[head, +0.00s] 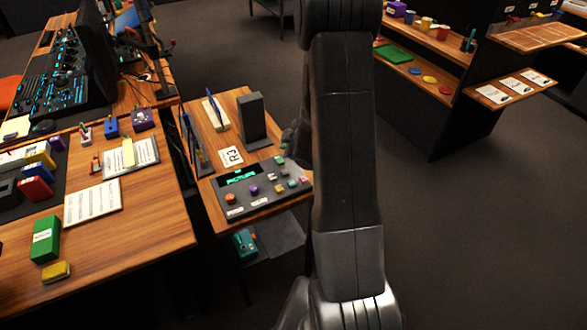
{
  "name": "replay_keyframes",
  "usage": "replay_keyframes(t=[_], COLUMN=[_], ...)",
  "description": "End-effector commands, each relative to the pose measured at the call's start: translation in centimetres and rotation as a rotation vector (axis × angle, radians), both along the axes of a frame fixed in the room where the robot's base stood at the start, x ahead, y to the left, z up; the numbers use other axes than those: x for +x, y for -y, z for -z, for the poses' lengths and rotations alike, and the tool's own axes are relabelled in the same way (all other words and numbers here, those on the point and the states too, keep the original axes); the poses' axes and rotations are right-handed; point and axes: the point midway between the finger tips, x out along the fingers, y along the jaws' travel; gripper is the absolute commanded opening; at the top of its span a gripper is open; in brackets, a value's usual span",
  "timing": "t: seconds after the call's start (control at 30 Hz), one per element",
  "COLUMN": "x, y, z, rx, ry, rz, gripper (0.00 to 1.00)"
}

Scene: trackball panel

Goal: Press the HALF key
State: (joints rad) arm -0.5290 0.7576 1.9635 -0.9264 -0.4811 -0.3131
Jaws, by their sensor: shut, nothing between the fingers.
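The dark trackball panel (262,191) lies on the front part of a small wooden side table. It has a screen with green text (240,178), an orange round control (231,198), a purple one (253,189) and several small coloured keys toward its right side (292,184). The lettering is too small to read, so I cannot tell which key is HALF. My arm's large link stands just right of the panel. A dark part of my gripper (293,139) shows beside that link, beyond the panel's right back corner; most of it is hidden. It appears shut and apart from the keys.
A larger desk (140,240) with papers and boxes is at left. A shelf unit (440,110) is at upper right. Floor at lower right is clear.

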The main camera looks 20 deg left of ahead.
Motion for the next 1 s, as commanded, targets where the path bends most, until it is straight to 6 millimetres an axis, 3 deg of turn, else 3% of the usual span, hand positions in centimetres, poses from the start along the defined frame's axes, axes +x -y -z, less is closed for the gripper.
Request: replay_keyframes(t=[0.47,1.0], x=[0.0,0.0], y=[0.1,0.1], z=[1.3,8.0], rx=[-0.002,-0.001], ry=[0.0,0.0], rz=[0.002,0.003], gripper=[0.0,0.0])
